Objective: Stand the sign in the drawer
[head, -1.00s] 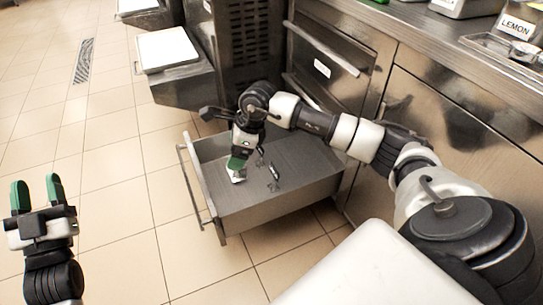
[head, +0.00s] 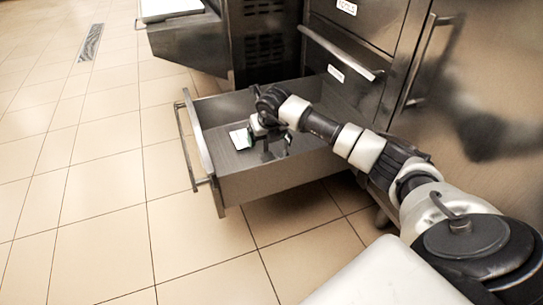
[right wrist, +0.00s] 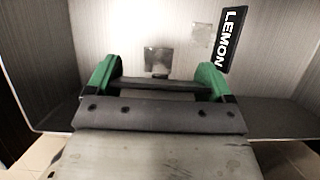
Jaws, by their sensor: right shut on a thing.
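In the right wrist view the sign (right wrist: 231,38) is a dark panel lettered LEMON, tilted, beside the right green finger. The right gripper, also in that view (right wrist: 158,78), points down inside the drawer. My left gripper is out of view.
The drawer's front bar handle (head: 187,140) faces the open tiled floor (head: 110,215) on the left. Steel cabinet fronts (head: 450,120) stand close on the right. A unit with a white top (head: 170,9) is behind the drawer.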

